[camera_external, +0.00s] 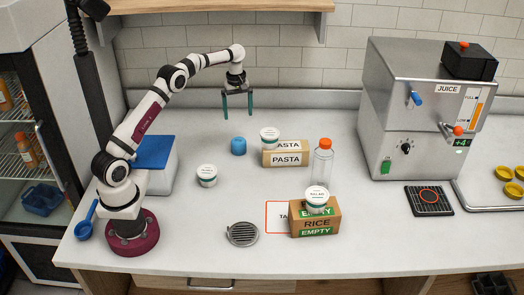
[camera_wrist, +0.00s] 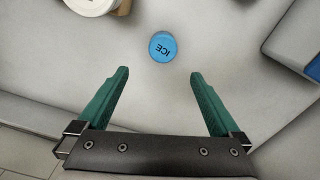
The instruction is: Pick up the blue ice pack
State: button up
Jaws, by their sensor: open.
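The blue ice pack (camera_external: 238,146) is a small round blue piece standing on the white counter, left of the pasta box. In the wrist view the ice pack (camera_wrist: 163,46) shows its round top with the letters ICE, ahead of the fingertips and roughly centred between them. My gripper (camera_external: 237,117) points down above the counter, higher than the ice pack, with its two green fingers apart. In the wrist view my gripper (camera_wrist: 160,74) is open with nothing between the fingers.
A pasta box (camera_external: 285,159) with a white tub (camera_external: 270,138) on it stands right of the ice pack. Another white tub (camera_external: 206,175) is in front-left. A blue-lidded box (camera_external: 155,165) stands by my base. A clear bottle (camera_external: 322,165) and rice box (camera_external: 315,222) stand further right.

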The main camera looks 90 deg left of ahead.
aim_at(239, 140)
jog(key=f, duration=1.4)
jog(key=shift+s+d+f, duration=0.1)
jog(key=shift+s+f, duration=0.1)
jog(key=c, duration=1.5)
